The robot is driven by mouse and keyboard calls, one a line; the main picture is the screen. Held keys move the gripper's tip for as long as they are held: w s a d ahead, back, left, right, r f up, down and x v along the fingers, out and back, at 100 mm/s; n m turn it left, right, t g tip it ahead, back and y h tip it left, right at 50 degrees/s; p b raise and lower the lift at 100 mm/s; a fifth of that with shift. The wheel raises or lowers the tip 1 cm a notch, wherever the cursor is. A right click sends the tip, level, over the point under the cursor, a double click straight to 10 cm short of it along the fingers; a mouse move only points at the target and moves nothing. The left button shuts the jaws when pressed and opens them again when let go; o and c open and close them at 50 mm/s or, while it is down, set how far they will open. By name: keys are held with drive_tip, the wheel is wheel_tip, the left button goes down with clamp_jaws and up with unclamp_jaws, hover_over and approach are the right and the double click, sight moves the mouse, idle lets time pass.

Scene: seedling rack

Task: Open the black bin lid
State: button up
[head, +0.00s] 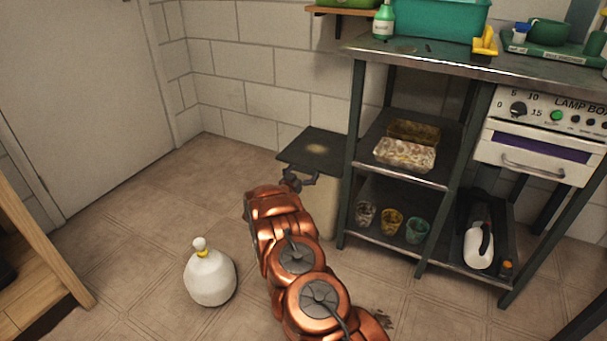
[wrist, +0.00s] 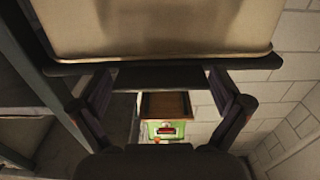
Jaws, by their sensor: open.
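The black bin lid (head: 318,146) is a flat dark square with a pale worn patch. It lies about level on top of the beige bin (head: 329,212), beside the metal rack, and looks closed. My gripper (head: 299,181) is open and empty at the lid's front edge. In the wrist view, which appears upside down, the beige bin wall (wrist: 160,28) fills the top and the dark lid edge (wrist: 165,78) runs across below it. My two fingers (wrist: 161,80) are spread at that edge; whether they touch it I cannot tell.
The metal rack (head: 352,150) stands close right of the bin, with trays (head: 404,155) and several cups on its shelves. The floor left of the bin is clear, up to the wall.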

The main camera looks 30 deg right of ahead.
drive_tip(key=shift+d, duration=0.1)
drive_tip(key=c, duration=1.3)
drive_tip(key=shift+r, duration=0.15)
